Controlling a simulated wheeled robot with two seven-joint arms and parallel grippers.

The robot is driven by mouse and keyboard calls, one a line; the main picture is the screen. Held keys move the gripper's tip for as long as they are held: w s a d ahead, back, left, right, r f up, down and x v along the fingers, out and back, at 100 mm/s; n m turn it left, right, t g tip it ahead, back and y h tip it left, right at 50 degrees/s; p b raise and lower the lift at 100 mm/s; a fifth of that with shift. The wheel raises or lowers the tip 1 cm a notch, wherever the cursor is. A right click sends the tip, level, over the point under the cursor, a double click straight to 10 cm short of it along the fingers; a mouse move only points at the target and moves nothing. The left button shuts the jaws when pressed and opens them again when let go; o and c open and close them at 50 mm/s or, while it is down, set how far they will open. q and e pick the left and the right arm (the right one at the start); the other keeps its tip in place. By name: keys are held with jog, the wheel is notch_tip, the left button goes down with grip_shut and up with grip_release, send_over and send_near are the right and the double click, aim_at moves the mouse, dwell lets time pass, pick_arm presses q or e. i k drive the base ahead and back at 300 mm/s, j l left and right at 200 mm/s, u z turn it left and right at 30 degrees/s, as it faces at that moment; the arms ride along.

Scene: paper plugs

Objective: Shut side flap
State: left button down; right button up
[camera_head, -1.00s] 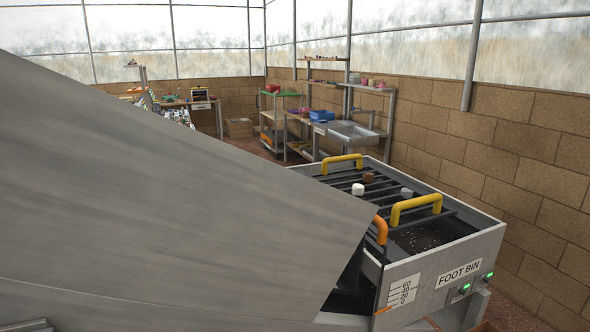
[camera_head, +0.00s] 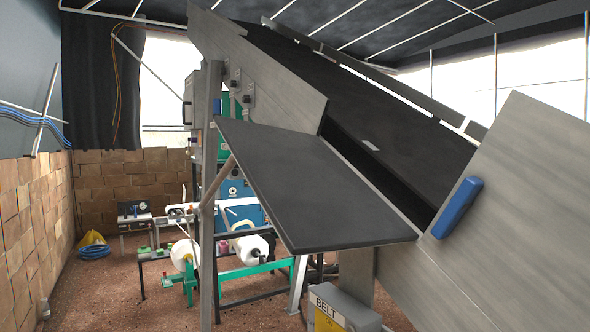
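The side flap (camera_head: 310,190) is a dark flat panel with a pale edge. It sticks out sideways from the side of a sloping conveyor (camera_head: 375,115) and stands open. An opening shows behind it between the conveyor's grey side panels, with the dark belt inside. A blue handle-like block (camera_head: 458,207) is on the grey side panel (camera_head: 520,200) to the right of the flap. Neither of my grippers is in view.
A grey post (camera_head: 208,200) with a slanting brace stands left of the flap. A box labelled BELT (camera_head: 340,312) is below it. Green-framed machinery with white rolls (camera_head: 252,250) stands behind. Brown floor (camera_head: 110,295) is clear at the lower left.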

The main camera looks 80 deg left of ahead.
aim_at(315, 202)
jog(key=k+j, duration=0.1)
jog(key=j, duration=0.45)
jog(key=k+j+u, duration=0.1)
jog(key=j, duration=0.45)
jog(key=k+j, duration=0.15)
jog(key=j, duration=0.35)
jog(key=k+j, duration=0.1)
jog(key=j, duration=0.45)
jog(key=k+j+u, duration=0.1)
jog(key=j, duration=1)
jog(key=k+u, duration=0.05)
jog(key=k, duration=0.05)
